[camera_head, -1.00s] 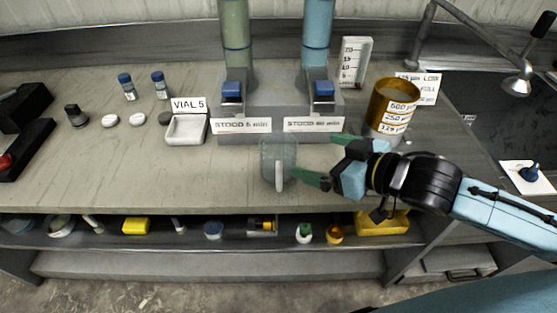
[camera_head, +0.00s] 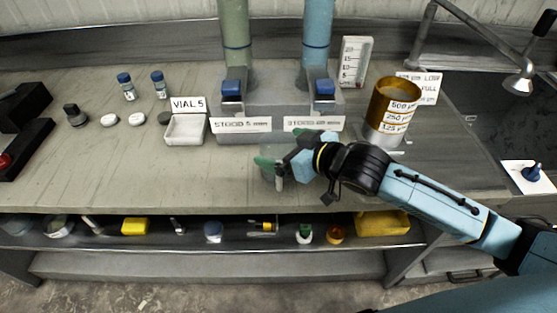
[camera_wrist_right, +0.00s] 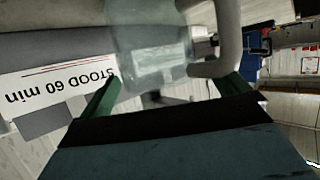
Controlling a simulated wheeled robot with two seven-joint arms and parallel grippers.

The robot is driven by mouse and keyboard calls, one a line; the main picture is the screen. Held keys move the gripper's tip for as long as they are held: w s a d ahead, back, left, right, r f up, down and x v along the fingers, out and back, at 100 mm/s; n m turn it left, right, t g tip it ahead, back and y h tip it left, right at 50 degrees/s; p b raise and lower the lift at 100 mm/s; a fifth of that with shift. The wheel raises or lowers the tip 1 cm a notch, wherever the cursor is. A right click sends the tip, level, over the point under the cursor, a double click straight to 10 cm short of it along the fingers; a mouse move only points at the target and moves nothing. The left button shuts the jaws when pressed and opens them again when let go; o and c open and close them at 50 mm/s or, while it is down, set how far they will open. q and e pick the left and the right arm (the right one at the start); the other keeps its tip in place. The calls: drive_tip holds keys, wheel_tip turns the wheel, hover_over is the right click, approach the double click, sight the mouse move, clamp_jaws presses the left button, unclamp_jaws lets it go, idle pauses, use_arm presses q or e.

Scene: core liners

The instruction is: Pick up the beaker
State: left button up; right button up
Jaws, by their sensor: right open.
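The clear beaker (camera_head: 268,172) stands on the bench in front of the two-column stand, mostly hidden behind my right gripper in the head view. In the right wrist view the glass beaker (camera_wrist_right: 150,50) with its pale handle (camera_wrist_right: 228,40) fills the upper middle, between and beyond the fingers. My right gripper (camera_head: 272,170) is at the beaker, its green fingers open. In the wrist view the open gripper (camera_wrist_right: 165,95) has one finger on each side of the lower glass. Whether they touch it I cannot tell. My left gripper is not in view.
The stand (camera_head: 262,125) with its labelled blocks is close behind the beaker. A brown sieve stack (camera_head: 392,110) stands to the right. A white tray (camera_head: 186,131), vials and caps are on the left. The bench's front edge is near, with a shelf of small items below.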

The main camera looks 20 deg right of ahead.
drive_tip(key=c, duration=1.2)
drive_tip(key=shift+o, duration=0.2)
drive_tip(key=shift+r, duration=0.1)
